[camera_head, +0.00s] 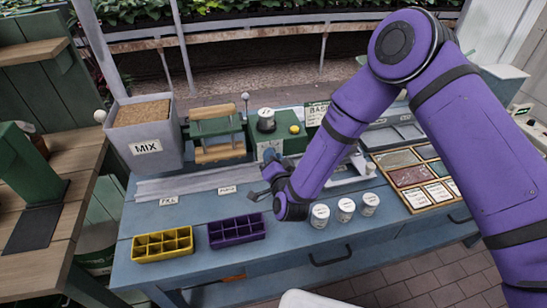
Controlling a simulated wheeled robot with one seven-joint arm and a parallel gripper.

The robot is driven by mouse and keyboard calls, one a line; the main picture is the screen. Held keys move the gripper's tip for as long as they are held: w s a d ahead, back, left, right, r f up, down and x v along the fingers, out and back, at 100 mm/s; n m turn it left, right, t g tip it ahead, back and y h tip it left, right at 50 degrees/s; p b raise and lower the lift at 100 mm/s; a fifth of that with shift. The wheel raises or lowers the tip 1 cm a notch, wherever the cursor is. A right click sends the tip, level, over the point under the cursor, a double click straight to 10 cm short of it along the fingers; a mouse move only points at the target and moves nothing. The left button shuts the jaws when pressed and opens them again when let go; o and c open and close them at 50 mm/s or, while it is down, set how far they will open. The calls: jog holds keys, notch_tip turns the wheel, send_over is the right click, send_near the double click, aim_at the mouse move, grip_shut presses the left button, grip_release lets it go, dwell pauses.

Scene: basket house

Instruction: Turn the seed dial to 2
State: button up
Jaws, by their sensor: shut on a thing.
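The green seed device (268,146) stands at the back of the blue bench, with a dark and white round top and a yellow knob (295,129) beside it. My gripper (268,164) is at the front face of this device, below its pale label. It is shut on what seems to be the seed dial, which is mostly hidden by the gripper. The dial's marks and the number it points to are too small and covered to read.
A yellow tray (162,245) and a purple tray (237,232) lie at the bench front. Several white-lidded jars (345,208) stand right of my wrist. A grey MIX bin (143,130) and a green press with wooden rollers (216,135) stand left. A framed seed board (415,178) lies right.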

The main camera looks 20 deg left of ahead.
dwell(0.3)
jog(key=o, duration=0.9)
jog(key=shift+s, duration=0.15)
jog(key=v, duration=1)
jog(key=shift+s+d, duration=0.2)
jog(key=shift+d, duration=0.1)
